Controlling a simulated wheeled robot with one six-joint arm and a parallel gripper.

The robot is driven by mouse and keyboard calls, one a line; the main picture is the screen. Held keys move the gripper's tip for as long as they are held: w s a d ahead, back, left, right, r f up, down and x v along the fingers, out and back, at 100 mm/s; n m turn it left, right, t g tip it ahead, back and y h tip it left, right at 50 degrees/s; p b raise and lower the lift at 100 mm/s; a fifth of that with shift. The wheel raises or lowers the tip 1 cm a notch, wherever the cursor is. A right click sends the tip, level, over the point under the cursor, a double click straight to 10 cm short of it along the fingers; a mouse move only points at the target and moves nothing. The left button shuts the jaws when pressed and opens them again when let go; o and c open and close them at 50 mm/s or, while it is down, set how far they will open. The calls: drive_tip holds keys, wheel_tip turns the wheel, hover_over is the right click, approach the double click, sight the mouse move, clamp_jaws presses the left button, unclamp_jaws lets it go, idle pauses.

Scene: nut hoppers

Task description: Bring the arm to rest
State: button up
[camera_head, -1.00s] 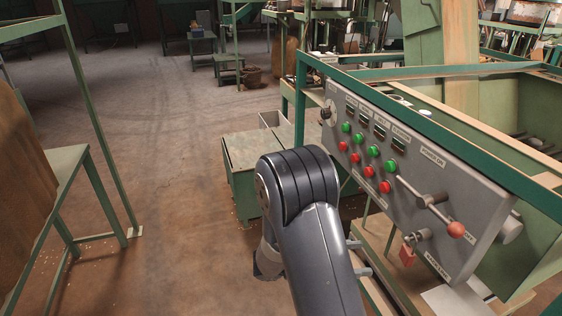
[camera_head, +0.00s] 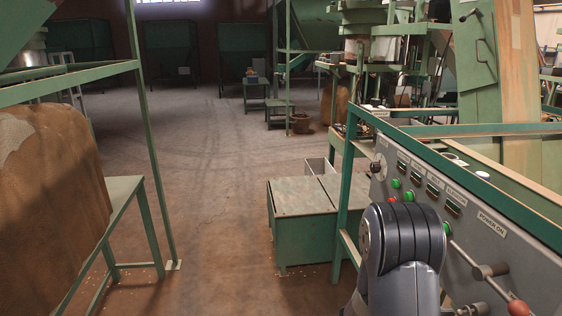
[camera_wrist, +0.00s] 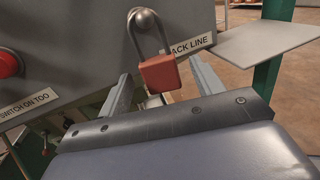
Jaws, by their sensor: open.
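My gripper (camera_wrist: 158,70) shows in the wrist view with its two grey fingers apart and nothing held between them. A red padlock (camera_wrist: 160,73) hangs by its shackle from a round knob on the grey control panel (camera_wrist: 75,35). In the picture it lies between the fingers; I cannot tell how far beyond them it is. In the head view, my dark arm (camera_head: 402,245) is at the lower right, in front of the control panel (camera_head: 470,215). The gripper and the padlock do not show there.
A green-framed box (camera_head: 305,220) stands on the floor left of the panel. A green stand (camera_head: 125,190) with a brown sack (camera_head: 50,190) is at the left. The floor (camera_head: 210,200) between them is clear. A red-knobbed lever (camera_head: 517,308) juts from the panel.

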drive_tip(key=shift+s+a+r, duration=0.1)
drive_tip(key=shift+a+r, duration=0.15)
